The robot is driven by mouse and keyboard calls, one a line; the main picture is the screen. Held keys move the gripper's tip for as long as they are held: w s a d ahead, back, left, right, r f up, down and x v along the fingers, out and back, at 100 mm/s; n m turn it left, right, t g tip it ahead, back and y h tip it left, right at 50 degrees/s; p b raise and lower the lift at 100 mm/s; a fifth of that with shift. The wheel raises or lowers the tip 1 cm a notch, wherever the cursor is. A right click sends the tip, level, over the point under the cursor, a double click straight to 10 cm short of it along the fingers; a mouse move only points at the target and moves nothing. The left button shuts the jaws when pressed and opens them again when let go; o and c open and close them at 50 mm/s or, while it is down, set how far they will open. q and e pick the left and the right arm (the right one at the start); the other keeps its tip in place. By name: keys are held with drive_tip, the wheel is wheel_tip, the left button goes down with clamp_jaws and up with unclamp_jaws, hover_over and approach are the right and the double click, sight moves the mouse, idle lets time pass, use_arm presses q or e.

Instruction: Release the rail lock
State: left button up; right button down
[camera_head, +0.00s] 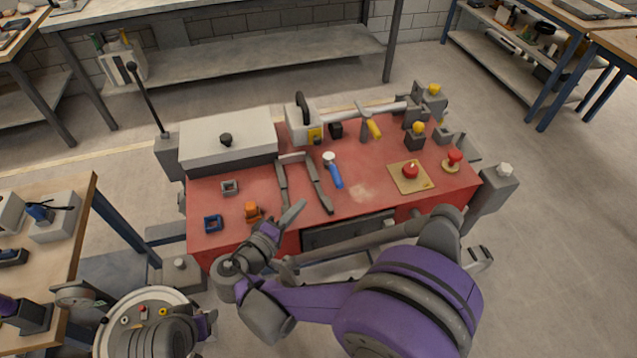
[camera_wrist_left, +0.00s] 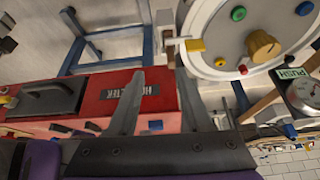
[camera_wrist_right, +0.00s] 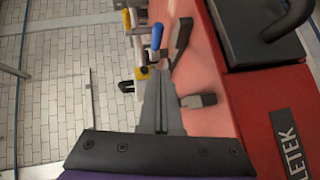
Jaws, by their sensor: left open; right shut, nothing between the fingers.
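A silver rail (camera_head: 375,110) runs along the back of the red bench (camera_head: 350,188). A lever with a yellow handle (camera_head: 374,129) stands at the rail; I cannot tell whether it is the rail lock. A grey block with a yellow knob (camera_head: 434,90) sits at the rail's right end. My right gripper (camera_head: 299,206) is shut and empty near the bench's front edge, well apart from the rail. It also shows shut in the right wrist view (camera_wrist_right: 161,76). My left gripper (camera_wrist_left: 158,76) is open and empty in the left wrist view; its fingertips are unclear in the head view.
A grey lidded box (camera_head: 228,145), a blue-handled tool (camera_head: 334,176) and a grey fork-shaped part (camera_head: 318,188) lie on the bench. A red button (camera_head: 410,171) sits on a yellowish plate at right. A tall black lever (camera_head: 148,95) rises at left.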

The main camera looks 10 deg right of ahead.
sight(320, 191)
drive_tip(key=shift+a+t, duration=0.6)
drive_tip(key=shift+a, duration=0.6)
drive_tip(key=shift+r, duration=0.1)
drive_tip(key=shift+h, duration=0.3)
drive_tip(key=p+x, duration=0.1)
drive_tip(key=x, duration=0.8)
drive_tip(key=shift+w+d, duration=0.15)
drive_tip(key=shift+d, duration=0.05)
drive_tip(key=d, duration=0.2)
drive_tip(key=d+f, duration=0.1)
drive_tip(key=shift+w+d, duration=0.15)
drive_tip(key=shift+w, duration=0.2)
drive_tip(key=shift+d, duration=0.5)
